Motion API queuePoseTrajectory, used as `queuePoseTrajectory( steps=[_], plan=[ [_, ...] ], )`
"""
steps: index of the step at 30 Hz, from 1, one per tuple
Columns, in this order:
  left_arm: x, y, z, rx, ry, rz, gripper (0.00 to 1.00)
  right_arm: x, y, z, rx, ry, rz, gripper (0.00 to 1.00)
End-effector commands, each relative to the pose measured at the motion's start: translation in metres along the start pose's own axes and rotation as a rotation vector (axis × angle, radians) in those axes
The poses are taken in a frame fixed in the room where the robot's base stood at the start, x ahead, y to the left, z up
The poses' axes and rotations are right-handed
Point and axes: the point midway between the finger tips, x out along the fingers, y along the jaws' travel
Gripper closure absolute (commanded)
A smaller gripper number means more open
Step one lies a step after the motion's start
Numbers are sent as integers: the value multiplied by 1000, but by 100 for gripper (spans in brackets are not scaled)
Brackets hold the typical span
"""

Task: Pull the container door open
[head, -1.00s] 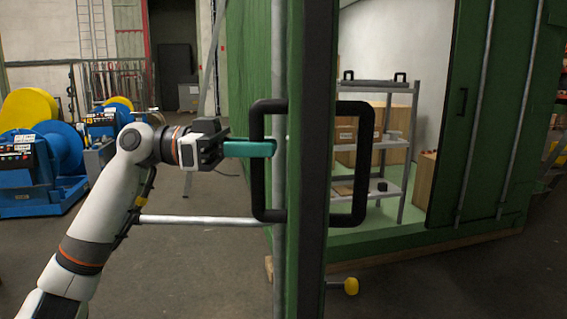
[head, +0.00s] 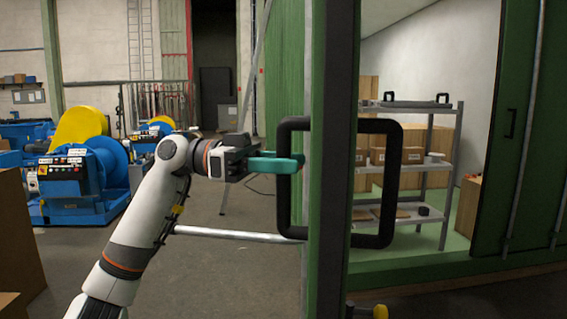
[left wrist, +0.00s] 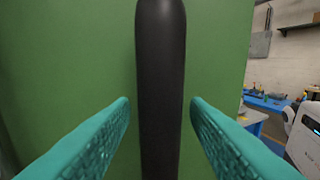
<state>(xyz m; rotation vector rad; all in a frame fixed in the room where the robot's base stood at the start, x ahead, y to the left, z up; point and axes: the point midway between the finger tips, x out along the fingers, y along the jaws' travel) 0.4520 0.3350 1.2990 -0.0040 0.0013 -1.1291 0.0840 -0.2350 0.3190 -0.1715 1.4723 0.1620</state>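The green container door (head: 333,180) stands ajar, seen nearly edge-on in the head view, with the container's inside showing to its right. A black bar handle (head: 284,205) is on its left face and another black handle (head: 392,180) is on its right side. My left gripper (head: 297,162), with teal fingers, reaches the left handle's upright bar. In the left wrist view the black bar (left wrist: 160,90) stands between the two fingers, with a gap on each side, so the gripper is open around it. My right gripper is not in view.
Inside the container is a grey shelf (head: 448,170) with boxes. The other green door leaf (head: 500,150) is at the right. Blue machines (head: 80,185) and a cardboard box (head: 18,230) are at the left. Grey floor lies open between them and the door.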

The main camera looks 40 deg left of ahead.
Motion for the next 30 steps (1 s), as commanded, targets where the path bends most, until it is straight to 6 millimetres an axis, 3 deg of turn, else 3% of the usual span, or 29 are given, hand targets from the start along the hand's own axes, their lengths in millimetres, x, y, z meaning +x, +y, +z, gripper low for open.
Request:
queuePoseTrajectory(
  steps=[8,21,30],
  plan=[
    [-5,0,-2,-1,0,0,58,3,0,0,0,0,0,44],
    [-90,1,-2,-1,-2,3,58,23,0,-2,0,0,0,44],
    [-119,0,0,0,0,0,58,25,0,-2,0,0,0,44]
  ],
)
